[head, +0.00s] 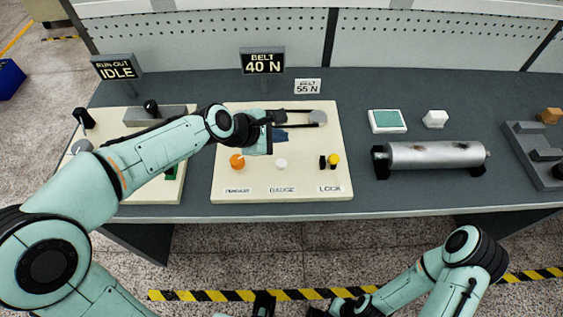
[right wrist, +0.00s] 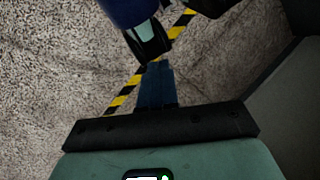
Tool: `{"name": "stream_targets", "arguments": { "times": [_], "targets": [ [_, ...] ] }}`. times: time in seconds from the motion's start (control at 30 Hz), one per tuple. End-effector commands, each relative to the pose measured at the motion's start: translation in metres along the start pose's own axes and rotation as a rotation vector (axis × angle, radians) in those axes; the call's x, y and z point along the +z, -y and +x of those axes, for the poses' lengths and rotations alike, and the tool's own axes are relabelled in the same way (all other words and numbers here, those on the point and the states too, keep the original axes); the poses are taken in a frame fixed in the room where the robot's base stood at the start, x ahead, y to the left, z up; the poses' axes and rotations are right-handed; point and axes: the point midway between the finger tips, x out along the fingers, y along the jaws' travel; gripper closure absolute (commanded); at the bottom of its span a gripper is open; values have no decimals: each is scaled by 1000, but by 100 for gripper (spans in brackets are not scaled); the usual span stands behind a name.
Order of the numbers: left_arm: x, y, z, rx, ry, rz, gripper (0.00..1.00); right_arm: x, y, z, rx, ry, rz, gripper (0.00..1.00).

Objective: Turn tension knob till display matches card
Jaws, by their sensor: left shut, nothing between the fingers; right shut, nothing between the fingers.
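The orange tension knob (head: 237,161) sits at the lower left of the cream middle panel (head: 305,172), above a small label. The black display (head: 262,62) behind the panel reads "BELT 40 N". The white card (head: 307,86) beside it reads "BELT 55 N". My left gripper (head: 280,135) is shut and empty above the panel, up and to the right of the knob; I see no contact with the knob. Its hand hides part of the panel. My right gripper (right wrist: 155,85) is shut and empty over the floor, in front of the bench.
A white button (head: 281,164) and a yellow knob (head: 334,159) share the panel. A belt on pulleys (head: 318,118) lies behind. A "RUN-OUT IDLE" display (head: 117,68) stands left. A metal roller (head: 435,155) lies right. My left arm crosses the left panel.

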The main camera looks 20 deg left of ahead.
Motion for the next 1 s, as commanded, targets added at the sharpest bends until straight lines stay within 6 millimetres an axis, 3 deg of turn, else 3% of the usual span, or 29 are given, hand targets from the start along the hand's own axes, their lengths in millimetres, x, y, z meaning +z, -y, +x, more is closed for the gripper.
{"name": "stream_targets", "arguments": {
  "times": [0.4, 0.63, 1.0],
  "targets": [
    [-31, 31, 42, -2, -1, -1, 100, 4, -22, 56, 7, 17, 7, 100],
    [-40, 40, 55, 0, 0, 0, 100, -4, -22, 64, 1, -8, 4, 100],
    [-40, 40, 55, 0, 0, 0, 100, -5, -21, 63, 0, -13, 3, 100]
  ]
}}
